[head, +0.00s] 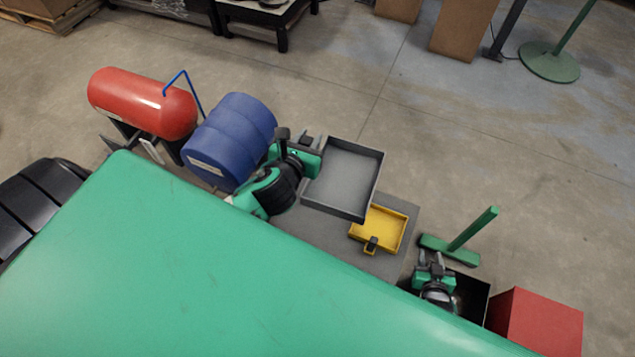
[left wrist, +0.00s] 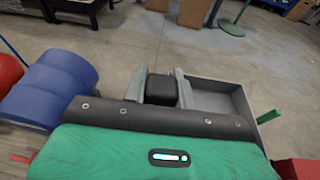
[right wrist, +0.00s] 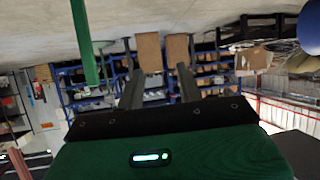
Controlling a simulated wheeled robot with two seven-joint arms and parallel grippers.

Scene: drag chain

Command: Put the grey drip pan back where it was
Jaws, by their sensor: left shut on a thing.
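The grey drip pan (head: 343,180) is a shallow, empty, square tray. It is held over the grey surface and partly overlaps the yellow tray in the head view. My left gripper (head: 309,158) is shut on its left side. In the left wrist view, a dark block (left wrist: 161,89), apparently the pan's handle, sits between the fingers, and the pan (left wrist: 208,99) extends to the right. My right gripper (head: 432,263) is low at the right, away from the pan. Its fingers stand apart and empty in the right wrist view (right wrist: 160,88).
A yellow tray (head: 392,229) with a dark handle lies on a grey surface (head: 310,232). A blue drum (head: 232,140) and red tank (head: 140,103) stand left. A green post on a base (head: 452,252) and a red box (head: 540,320) are right. Open floor lies beyond.

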